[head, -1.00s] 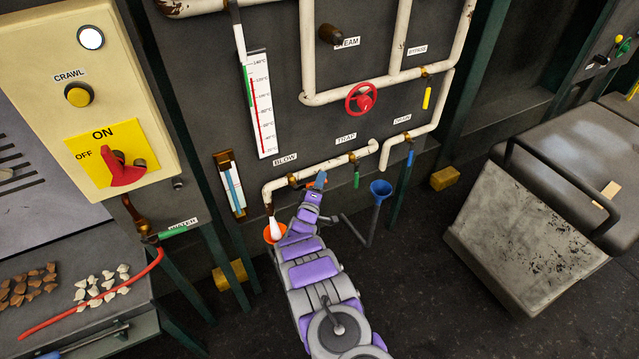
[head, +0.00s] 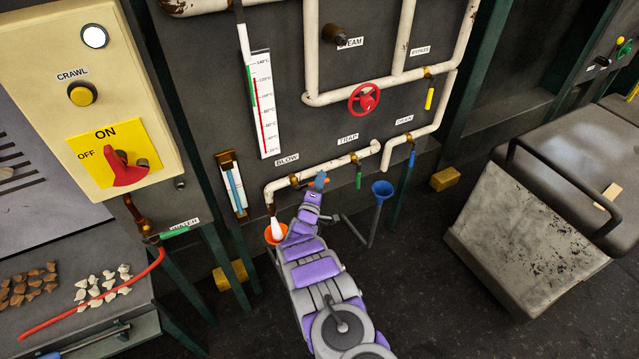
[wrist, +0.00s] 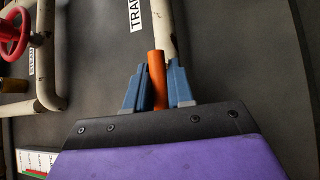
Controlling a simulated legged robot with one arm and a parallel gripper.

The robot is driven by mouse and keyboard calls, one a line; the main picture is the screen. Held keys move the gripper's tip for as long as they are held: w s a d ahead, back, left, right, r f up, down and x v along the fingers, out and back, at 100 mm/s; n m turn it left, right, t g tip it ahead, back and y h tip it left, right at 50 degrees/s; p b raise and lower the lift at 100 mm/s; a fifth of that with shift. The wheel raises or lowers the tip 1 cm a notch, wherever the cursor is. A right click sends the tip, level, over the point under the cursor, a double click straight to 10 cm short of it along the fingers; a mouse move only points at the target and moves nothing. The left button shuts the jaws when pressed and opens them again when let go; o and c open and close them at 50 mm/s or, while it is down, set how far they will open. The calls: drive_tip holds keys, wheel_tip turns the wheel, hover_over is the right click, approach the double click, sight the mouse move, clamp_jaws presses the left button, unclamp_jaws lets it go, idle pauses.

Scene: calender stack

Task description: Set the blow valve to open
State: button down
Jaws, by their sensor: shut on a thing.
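The blow valve has a brass body (head: 294,181) on the low white pipe, under the BLOW label (head: 287,160). Its orange lever (wrist: 157,77) shows between the blue fingers in the wrist view, roughly in line with the white pipe behind it. My gripper (head: 320,180) is shut on this lever, just right of the valve body. In the head view only a small orange end shows beside the fingers. The fingers hide part of the lever.
The trap valve's green lever (head: 358,177) hangs close to the right of my gripper. A blue funnel (head: 382,191) stands further right, and an orange cup (head: 276,234) sits under the pipe's left end. A red handwheel (head: 365,98) is above.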

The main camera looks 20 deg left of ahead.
drive_tip(key=shift+d+f, duration=0.1)
drive_tip(key=shift+f, duration=0.1)
drive_tip(key=c, duration=1.1)
unclamp_jaws()
drive_tip(key=shift+r, duration=0.1)
drive_tip(key=shift+s, duration=0.1)
drive_tip(key=s+f+p, duration=0.1)
drive_tip(key=s, duration=0.4)
drive_tip(key=s+d+f+p, duration=0.1)
drive_tip(key=s, duration=0.5)
drive_tip(key=s+f+p, duration=0.1)
drive_tip(key=s, duration=0.5)
drive_tip(key=shift+d, duration=0.2)
